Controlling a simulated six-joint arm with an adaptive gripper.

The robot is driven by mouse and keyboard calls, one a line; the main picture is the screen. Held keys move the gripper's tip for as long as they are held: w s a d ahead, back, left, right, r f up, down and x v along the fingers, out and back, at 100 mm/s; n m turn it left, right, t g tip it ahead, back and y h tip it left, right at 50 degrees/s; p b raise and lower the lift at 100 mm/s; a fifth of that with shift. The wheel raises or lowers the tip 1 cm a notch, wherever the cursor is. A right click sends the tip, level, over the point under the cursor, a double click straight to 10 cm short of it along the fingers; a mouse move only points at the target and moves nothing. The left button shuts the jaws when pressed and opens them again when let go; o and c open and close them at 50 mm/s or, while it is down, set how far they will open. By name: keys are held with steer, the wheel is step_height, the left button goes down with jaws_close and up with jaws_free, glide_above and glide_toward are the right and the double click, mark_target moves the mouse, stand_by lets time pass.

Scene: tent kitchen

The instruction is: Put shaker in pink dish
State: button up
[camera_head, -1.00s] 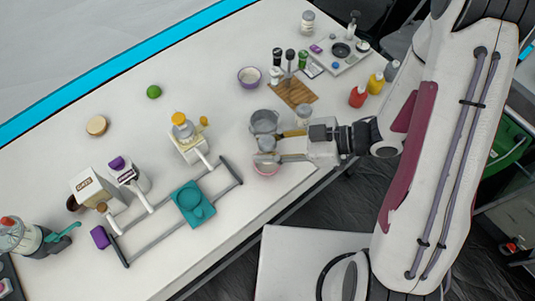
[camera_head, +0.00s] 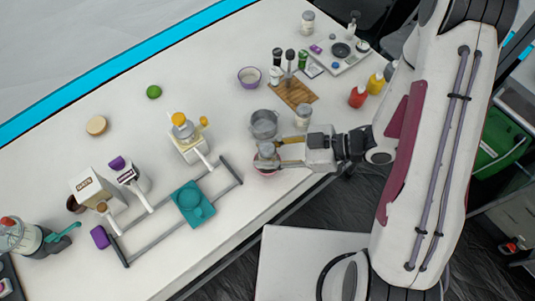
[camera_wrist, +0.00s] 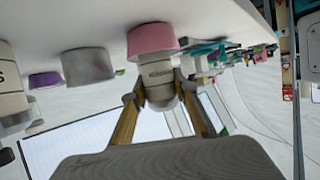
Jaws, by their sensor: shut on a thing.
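The shaker (camera_head: 266,151) is pale with a rounded grey end. My gripper (camera_head: 281,152) is shut on it, with one finger on each side. In the wrist view, which looks upside down, the shaker (camera_wrist: 159,78) sits between the fingers (camera_wrist: 157,92), and its far end meets or overlaps the rim of the pink dish (camera_wrist: 152,38). In the head view the pink dish (camera_head: 268,171) is partly hidden beneath the shaker and the gripper. I cannot tell whether the shaker touches the dish floor.
A grey metal pot (camera_head: 263,126) stands close behind the dish. A labelled jar (camera_head: 303,115) stands beside my gripper. The table's front edge is close.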

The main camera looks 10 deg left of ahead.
steer(key=shift+f, duration=0.8)
steer(key=shift+f, duration=0.15)
steer(key=o, duration=1.3)
steer(key=shift+r, duration=0.2)
steer(key=shift+v, duration=6)
steer(key=shift+f, duration=0.1)
steer(key=shift+w+d, duration=0.1)
